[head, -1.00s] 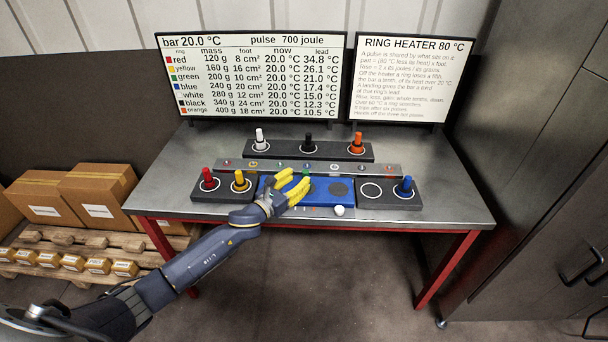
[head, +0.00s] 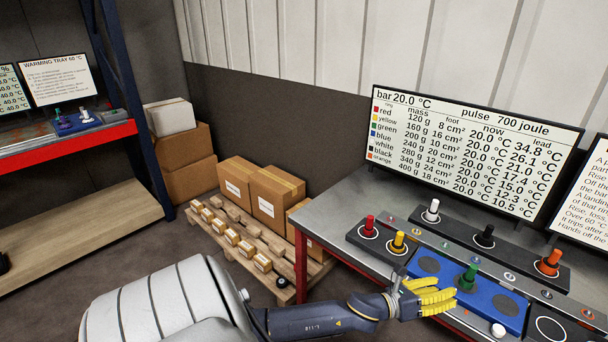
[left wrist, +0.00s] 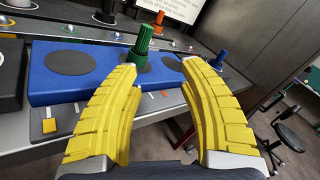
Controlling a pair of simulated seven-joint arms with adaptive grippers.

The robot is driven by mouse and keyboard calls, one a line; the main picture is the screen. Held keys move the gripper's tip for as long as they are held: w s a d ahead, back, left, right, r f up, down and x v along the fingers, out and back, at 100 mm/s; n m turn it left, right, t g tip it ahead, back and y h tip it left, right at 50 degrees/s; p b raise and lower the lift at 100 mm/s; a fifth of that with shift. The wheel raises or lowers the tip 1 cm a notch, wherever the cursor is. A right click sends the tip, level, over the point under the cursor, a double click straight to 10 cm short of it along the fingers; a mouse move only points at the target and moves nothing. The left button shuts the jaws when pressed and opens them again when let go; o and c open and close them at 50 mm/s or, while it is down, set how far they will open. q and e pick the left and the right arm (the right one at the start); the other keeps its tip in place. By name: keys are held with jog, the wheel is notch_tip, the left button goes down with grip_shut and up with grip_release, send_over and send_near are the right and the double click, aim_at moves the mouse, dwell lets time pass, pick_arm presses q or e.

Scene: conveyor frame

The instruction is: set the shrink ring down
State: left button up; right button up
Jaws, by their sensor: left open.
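The green shrink ring piece (head: 468,277) stands upright on the middle of the blue heater block (head: 425,285). In the left wrist view the green piece (left wrist: 143,42) rises behind the left fingertip, and its base is partly hidden. My left gripper (head: 448,291) has yellow fingers spread apart, just left of the green piece in the head view. In the left wrist view, open space shows between the fingertips (left wrist: 160,68), with nothing held. Dark round pads show on the block on either side of the green piece. My right gripper is not in view.
Red (head: 369,226) and yellow (head: 397,241) pieces stand on a dark holder left of the block. White (head: 432,210), black (head: 485,236) and orange (head: 549,262) pieces stand behind. A white knob (head: 498,330) is in front. A shelf with a warming tray (head: 80,122) is far left.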

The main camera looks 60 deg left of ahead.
pick_arm(q)
jog(key=s+a+f+n+g+y, duration=0.15)
jog(key=s+f+n, duration=0.5)
jog(key=f, duration=0.65)
jog(key=s+f+n+g+y, duration=0.25)
jog(key=s+f+n, duration=0.45)
jog(key=f, duration=0.7)
jog(key=s+a+f+n+g+y, duration=0.1)
jog(key=s+f+n+g, duration=0.3)
jog(key=f+n, duration=0.7)
jog(key=s+f+n+g, duration=0.2)
jog(key=s+f, duration=0.5)
jog(key=s, duration=0.6)
jog(key=s+f+n+g+y, duration=0.1)
jog(key=s+f+n+g, duration=0.1)
jog(key=s+f, duration=0.6)
jog(key=s+f+n+g, duration=0.2)
jog(key=s+f, duration=0.5)
jog(key=s, duration=1.1)
jog(key=shift+s+f+g, duration=0.25)
jog(key=shift+s+g, duration=0.1)
jog(key=shift+g, duration=0.35)
